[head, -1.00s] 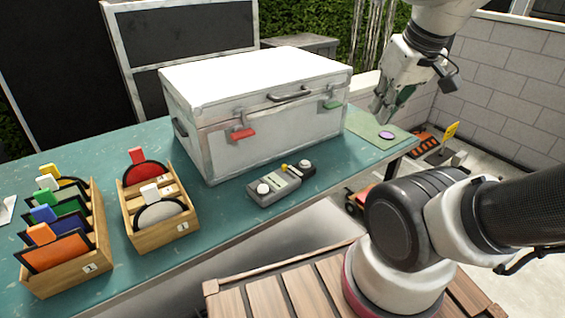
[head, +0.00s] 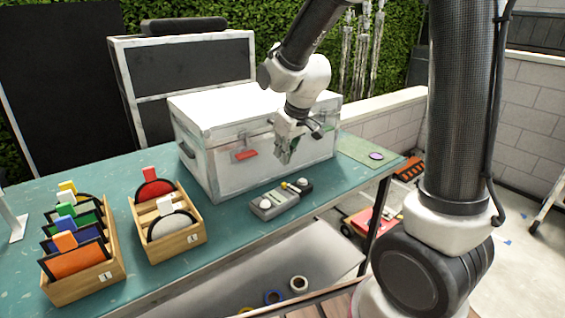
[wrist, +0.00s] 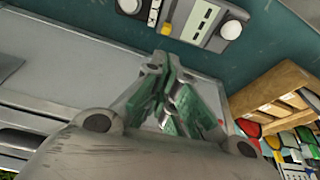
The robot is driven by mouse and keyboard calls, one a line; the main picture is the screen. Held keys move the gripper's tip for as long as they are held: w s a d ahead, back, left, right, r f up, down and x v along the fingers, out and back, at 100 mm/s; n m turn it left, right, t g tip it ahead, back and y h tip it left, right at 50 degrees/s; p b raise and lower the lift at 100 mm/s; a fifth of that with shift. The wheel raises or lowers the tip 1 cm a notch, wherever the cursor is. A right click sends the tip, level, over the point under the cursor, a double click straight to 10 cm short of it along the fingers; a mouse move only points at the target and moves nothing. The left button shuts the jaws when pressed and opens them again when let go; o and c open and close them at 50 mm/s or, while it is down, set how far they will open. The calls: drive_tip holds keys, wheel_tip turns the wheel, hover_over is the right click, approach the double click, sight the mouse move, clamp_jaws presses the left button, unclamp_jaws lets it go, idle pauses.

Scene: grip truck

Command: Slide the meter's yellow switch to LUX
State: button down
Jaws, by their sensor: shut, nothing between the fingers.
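The grey meter (head: 275,205) lies on the teal table in front of the big case. It also shows at the top of the wrist view (wrist: 212,10). Its yellow switch (head: 285,184) is at the end near the small dark sensor part (head: 301,186); in the wrist view the switch (wrist: 167,28) is just beyond my fingertips. The label text is too small to read. My gripper (head: 284,159) is shut and empty, pointing down above the meter by the case front. In the wrist view its green-padded fingers (wrist: 165,65) come together, apart from the meter.
The white case (head: 260,130) with red and green latches stands close behind the meter. Two wooden racks (head: 190,240) (head: 110,280) of coloured discs and panels stand left. A pale green mat (head: 350,150) with a purple disc lies right. The table front is clear.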

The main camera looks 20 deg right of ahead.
sight(284, 185)
drive_tip(key=x, duration=0.8)
drive_tip(key=shift+f, duration=0.2)
